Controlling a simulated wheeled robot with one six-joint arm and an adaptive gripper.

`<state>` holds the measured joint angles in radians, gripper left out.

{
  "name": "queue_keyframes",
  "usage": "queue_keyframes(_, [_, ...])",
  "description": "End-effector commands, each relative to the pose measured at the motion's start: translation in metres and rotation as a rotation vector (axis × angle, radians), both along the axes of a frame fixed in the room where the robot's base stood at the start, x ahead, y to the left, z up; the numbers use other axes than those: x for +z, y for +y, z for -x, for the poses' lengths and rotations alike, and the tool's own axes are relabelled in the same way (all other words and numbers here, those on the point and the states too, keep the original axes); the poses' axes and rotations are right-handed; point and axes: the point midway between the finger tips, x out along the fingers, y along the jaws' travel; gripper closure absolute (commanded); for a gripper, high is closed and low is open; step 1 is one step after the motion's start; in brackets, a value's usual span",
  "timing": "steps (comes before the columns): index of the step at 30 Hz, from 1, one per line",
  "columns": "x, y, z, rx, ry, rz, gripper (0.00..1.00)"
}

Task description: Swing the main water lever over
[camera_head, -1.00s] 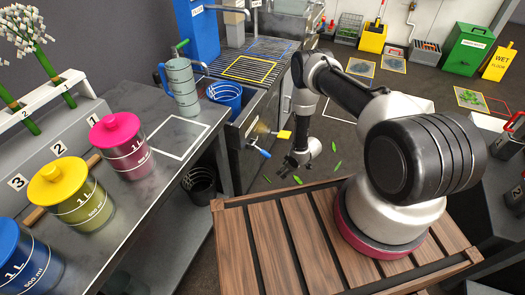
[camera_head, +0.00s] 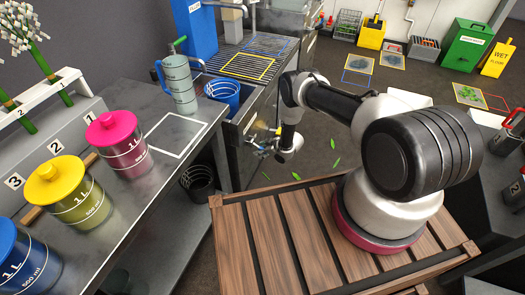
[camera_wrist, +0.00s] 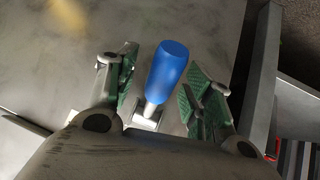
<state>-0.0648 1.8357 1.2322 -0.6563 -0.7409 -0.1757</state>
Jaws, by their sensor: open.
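A blue lever handle (camera_wrist: 167,68) on a short metal stem stands out from the grey metal front of the sink unit. My gripper (camera_wrist: 163,84) is open, with its green-padded fingers on either side of the blue handle. I see a gap between each finger and the handle, so it is not clasped. In the head view my gripper (camera_head: 265,146) is at the unit's front and mostly hides the levers there. The yellow lever cannot be made out clearly behind my arm.
The sink unit's drain grate (camera_head: 258,66) and a blue bucket (camera_head: 222,92) are behind and left of my gripper. A steel bench with pink (camera_head: 120,148) and yellow (camera_head: 68,192) canisters runs along the left. Green leaves (camera_head: 335,162) lie on the floor.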

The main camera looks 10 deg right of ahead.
Motion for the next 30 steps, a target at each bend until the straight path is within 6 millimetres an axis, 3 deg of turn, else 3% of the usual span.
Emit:
queue_keyframes(5, [-0.0002, 0.0000, 0.0001, 0.000, 0.000, 0.000, 0.49])
queue_keyframes(14, [-0.0002, -0.0002, 0.0002, -0.001, 0.001, 0.000, 1.00])
queue_keyframes(30, [0.0088, -0.0021, 0.0006, 0.000, 0.069, 0.097, 1.00])
